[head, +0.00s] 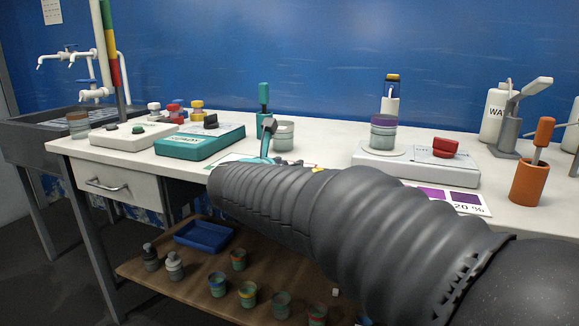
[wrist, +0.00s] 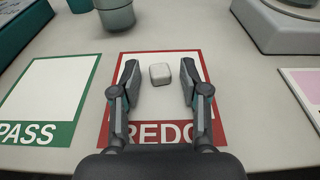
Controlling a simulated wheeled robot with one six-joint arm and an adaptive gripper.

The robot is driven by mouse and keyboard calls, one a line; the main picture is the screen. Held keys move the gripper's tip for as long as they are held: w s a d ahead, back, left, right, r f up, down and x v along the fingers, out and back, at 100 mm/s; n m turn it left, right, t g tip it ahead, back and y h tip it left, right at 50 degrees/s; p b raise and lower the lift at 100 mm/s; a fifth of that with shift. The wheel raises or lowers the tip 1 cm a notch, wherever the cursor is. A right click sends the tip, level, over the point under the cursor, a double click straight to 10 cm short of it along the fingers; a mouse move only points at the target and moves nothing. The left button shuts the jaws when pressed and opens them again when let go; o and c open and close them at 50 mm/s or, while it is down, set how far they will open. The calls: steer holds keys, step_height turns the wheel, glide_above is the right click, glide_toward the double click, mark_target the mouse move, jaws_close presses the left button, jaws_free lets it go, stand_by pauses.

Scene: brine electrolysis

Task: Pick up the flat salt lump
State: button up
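A small white salt lump (wrist: 160,74), squarish with rounded edges, lies on the white middle of a red-bordered REDO card (wrist: 205,131) on the bench. How flat it is cannot be told from above. My gripper (wrist: 160,76) is open, with one finger on each side of the lump and a visible gap on both sides. Whether the fingertips are level with the lump or above it is unclear.
A green-bordered PASS card (wrist: 50,98) lies left of the REDO card. A grey-green jar (wrist: 116,16) stands behind. A pale balance (wrist: 285,25) is at right, a teal device (head: 200,141) at left. A small white piece (head: 335,292) lies on the lower shelf.

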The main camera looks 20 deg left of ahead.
steer(key=c, duration=0.5)
steer(key=shift+c, duration=0.2)
steer(key=shift+r, duration=0.1)
steer(key=shift+r, duration=0.5)
step_height(320, 180, up, 3)
steer(key=shift+f+p, duration=0.1)
steer(key=shift+p, duration=0.3)
steer(key=w+d+r, duration=0.2)
steer(key=d+r, duration=0.5)
steer(key=d, duration=0.4)
steer(key=shift+d+p, duration=0.2)
steer(key=shift+p, duration=0.1)
